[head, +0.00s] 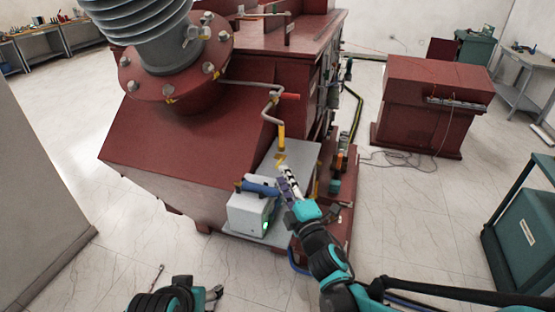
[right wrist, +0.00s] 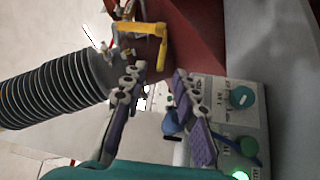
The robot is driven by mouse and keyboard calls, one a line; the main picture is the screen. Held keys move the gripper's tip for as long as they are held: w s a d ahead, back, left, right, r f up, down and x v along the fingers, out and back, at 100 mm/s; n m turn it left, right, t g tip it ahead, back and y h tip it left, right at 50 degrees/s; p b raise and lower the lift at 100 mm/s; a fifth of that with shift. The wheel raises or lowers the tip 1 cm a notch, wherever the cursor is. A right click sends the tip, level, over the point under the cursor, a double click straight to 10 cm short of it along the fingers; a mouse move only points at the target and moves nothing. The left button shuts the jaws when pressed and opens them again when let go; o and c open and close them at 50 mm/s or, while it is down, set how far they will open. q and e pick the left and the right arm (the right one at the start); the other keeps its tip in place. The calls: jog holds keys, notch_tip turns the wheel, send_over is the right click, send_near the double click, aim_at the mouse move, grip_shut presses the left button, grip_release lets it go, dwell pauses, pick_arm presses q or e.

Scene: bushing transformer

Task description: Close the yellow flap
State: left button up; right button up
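A yellow L-shaped piece (right wrist: 157,46), likely the yellow flap, shows at the top of the right wrist view beside the dark red housing. In the head view, yellow (head: 281,136) shows at the lower end of the grey bent pipe, just above my right gripper (head: 288,178). In the right wrist view my right gripper (right wrist: 158,105) has its two purple-padded fingers spread apart, with nothing between them. The yellow piece lies beyond the fingertips, apart from them. My left gripper (head: 213,294) is low in the head view, away from the housing; its fingers are unclear.
A light grey box (head: 247,214) with a blue handle (head: 262,188) and green light stands close beside my right gripper. The red transformer (head: 170,150) fills the middle left. A red cabinet (head: 425,105) stands farther right. Floor between is mostly clear.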

aim_at(277, 165)
jog(key=x, duration=0.6)
jog(key=shift+d, duration=0.1)
grip_shut()
